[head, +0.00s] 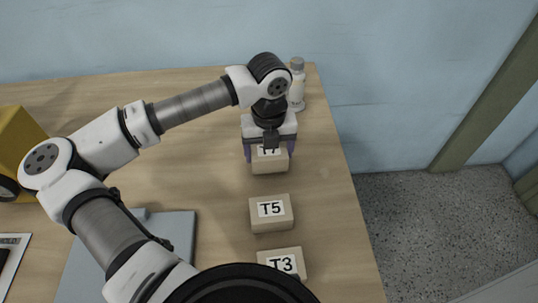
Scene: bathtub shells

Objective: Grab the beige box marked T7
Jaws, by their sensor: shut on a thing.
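The beige box marked T7 (269,165) stands toward the back right of the wooden table, the farthest of three beige boxes in a row. My gripper (269,156) comes down over it from above, with one finger on its left side and one on its right, shut on it. The gripper body and wrist hide the box's top part and much of its label. The box appears to be on or very near the table; I cannot tell whether it is lifted.
Beige boxes marked T5 (271,213) and T3 (281,263) stand nearer on the table (335,200). A bottle (297,84) is just behind my gripper. A yellow object (18,140) and a grey flat item (178,232) lie left. The table's right edge is close.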

